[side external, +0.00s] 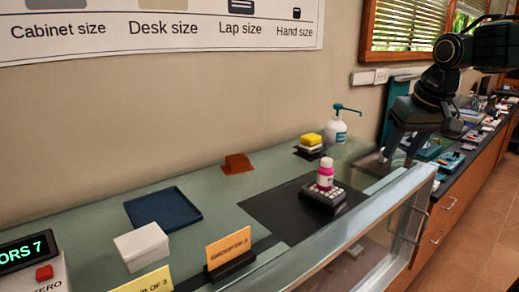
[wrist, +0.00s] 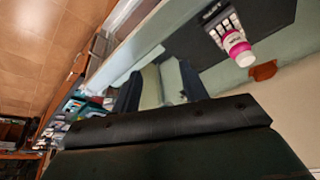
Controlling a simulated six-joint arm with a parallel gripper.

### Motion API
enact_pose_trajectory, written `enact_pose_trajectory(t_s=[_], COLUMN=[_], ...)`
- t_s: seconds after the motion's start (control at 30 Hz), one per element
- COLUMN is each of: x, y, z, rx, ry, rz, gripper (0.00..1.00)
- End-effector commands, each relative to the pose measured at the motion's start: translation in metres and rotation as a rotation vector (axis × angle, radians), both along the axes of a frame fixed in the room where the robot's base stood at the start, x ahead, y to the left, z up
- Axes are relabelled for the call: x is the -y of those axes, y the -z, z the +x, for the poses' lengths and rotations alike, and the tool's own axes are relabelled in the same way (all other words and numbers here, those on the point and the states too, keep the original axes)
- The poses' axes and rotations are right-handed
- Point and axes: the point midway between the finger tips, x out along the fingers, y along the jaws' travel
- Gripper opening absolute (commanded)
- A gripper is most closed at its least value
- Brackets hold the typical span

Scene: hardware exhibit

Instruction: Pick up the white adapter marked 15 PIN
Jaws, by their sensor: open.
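I cannot make out a 15 PIN marking in either view, so I cannot tell which thing is the white adapter. My gripper (side external: 402,150) is open and empty at the right of the side view, above the far right part of the glass-fronted counter. In the wrist view its two fingers (wrist: 158,82) stand apart with nothing between them. A plain white box (side external: 142,246) sits on the counter at the lower left of the side view, far from my gripper; no text shows on it.
A white-and-pink bottle (side external: 325,173) stands at a dark keypad-like block (side external: 323,198) on a black mat (side external: 275,216). A pump bottle (side external: 336,128), yellow block (side external: 311,140), blue tray (side external: 163,209) and orange sign (side external: 228,247) are on the counter. Small items crowd the right-hand counter.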

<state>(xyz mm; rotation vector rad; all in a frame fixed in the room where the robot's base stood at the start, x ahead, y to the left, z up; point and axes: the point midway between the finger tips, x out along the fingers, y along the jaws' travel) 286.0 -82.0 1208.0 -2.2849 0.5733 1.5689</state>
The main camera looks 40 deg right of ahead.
Motion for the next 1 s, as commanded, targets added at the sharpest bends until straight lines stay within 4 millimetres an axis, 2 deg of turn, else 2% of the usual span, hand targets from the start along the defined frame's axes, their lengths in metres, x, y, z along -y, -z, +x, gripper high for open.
enact_pose_trajectory(t_s=[0.2, 0.47, 0.8, 1.0], x=[0.041, 0.093, 0.167, 0.201], y=[-0.007, -0.004, 0.02, 0.037], z=[0.04, 0.08, 0.121, 0.134], rx=[-0.04, -0.08, -0.123, -0.14], ry=[0.195, 0.427, 0.73, 0.868], rz=[0.029, 0.068, 0.123, 0.152], gripper=[0.44, 0.44, 0.44, 0.44])
